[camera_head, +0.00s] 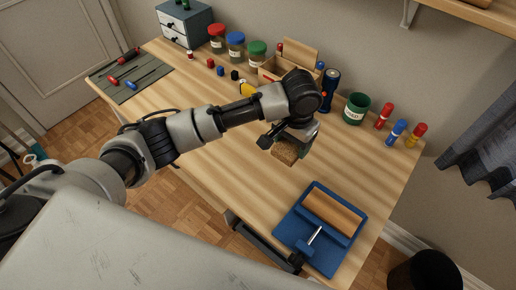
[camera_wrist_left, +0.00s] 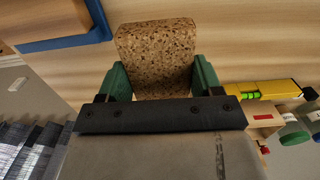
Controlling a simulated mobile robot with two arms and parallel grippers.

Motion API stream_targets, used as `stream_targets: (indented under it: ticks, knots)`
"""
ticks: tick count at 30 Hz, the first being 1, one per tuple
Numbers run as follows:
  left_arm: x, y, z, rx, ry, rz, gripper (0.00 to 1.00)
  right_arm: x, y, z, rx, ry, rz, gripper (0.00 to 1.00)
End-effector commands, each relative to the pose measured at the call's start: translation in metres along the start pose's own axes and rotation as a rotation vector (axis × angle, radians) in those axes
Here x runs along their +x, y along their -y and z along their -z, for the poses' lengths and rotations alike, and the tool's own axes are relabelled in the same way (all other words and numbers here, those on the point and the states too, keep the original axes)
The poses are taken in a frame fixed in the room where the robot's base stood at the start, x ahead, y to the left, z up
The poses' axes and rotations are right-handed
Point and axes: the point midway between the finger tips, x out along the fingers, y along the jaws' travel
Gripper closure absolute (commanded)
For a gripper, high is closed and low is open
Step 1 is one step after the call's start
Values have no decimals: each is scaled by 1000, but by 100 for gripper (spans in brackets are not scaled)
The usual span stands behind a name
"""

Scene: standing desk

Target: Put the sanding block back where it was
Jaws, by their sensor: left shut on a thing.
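The sanding block (camera_head: 285,152) is a speckled brown, cork-like block. My left gripper (camera_head: 278,142) is shut on it and holds it over the middle of the desk. In the left wrist view the block (camera_wrist_left: 156,58) sits between the two green fingers of the gripper (camera_wrist_left: 160,82). I cannot tell whether the block touches the desk top. My right gripper is not in view.
A green cup (camera_head: 355,108), markers (camera_head: 398,131), jars (camera_head: 236,46), a wooden box (camera_head: 270,70) and a dark flashlight (camera_head: 329,88) line the back. A tool mat (camera_head: 130,78) lies left. Bare desk surrounds the block.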

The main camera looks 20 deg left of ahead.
Motion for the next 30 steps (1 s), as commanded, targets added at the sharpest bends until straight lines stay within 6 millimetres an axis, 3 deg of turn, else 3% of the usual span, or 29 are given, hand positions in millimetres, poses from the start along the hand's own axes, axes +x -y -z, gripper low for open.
stream_targets:
  ticks: [6, 12, 16, 23, 30]
  knots:
    - [31, 52, -10, -6, 5, 3, 57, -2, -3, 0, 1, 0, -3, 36]
    - [47, 77, -13, -3, 2, 1, 57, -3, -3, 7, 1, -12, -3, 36]
    - [54, 81, -14, 0, 2, 0, 57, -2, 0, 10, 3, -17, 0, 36]
    - [86, 81, -14, -1, 2, 1, 57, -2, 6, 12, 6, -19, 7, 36]
    - [89, 81, -14, 0, 0, 1, 57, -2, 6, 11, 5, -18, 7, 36]
